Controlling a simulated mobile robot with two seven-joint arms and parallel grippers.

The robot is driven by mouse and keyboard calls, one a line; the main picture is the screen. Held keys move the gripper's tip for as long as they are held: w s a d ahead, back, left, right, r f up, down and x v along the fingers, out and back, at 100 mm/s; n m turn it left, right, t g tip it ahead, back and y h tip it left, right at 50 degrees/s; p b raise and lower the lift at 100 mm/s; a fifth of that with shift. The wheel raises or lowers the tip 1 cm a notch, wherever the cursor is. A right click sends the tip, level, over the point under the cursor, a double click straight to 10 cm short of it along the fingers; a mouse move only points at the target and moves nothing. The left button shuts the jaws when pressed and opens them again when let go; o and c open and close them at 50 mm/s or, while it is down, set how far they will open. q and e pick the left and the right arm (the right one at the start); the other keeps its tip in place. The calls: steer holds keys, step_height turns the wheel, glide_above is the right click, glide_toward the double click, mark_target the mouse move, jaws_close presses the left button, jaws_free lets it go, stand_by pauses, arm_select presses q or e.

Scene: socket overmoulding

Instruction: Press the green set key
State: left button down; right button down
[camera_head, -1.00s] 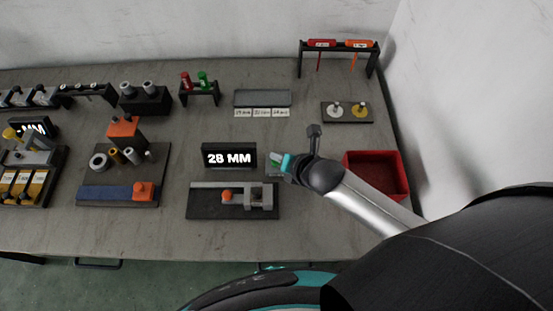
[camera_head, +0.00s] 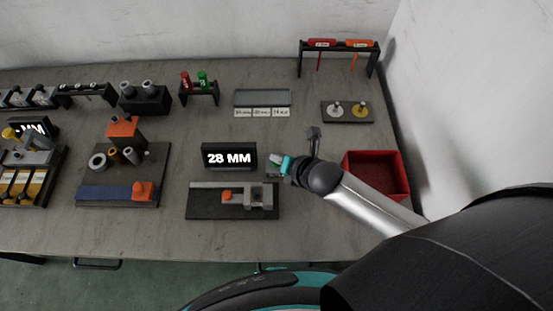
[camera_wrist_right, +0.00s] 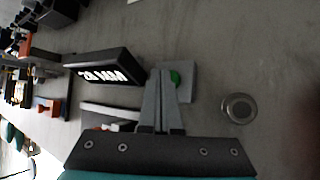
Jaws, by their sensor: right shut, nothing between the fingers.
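The green set key (camera_wrist_right: 175,78) is a round green button on a small grey box (camera_wrist_right: 188,90) in the right wrist view. In the head view the grey box (camera_head: 272,174) shows only in part, beside the "28 MM" display (camera_head: 229,157); my gripper hides most of it. My right gripper (camera_head: 273,158) is shut and empty, above the box. In the right wrist view its closed fingertips (camera_wrist_right: 164,72) are right beside the green key and overlap its left edge. I cannot tell whether they touch it. My left gripper is not in view.
A caliper-like fixture (camera_head: 208,207) with an orange knob lies in front of the display. A red bin (camera_head: 375,174) stands right of my gripper, near my forearm. A round metal piece (camera_wrist_right: 239,108) lies on the table in the right wrist view.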

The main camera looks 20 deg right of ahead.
steer(key=shift+f, duration=0.4)
steer(key=shift+r, duration=0.1)
stand_by(0.5)
steer(key=shift+r+p, duration=0.8)
steer(key=shift+p, duration=0.1)
steer(key=shift+r, duration=0.1)
step_height(320, 180, up, 5)
steer(key=p, duration=0.5)
steer(key=shift+p, duration=0.3)
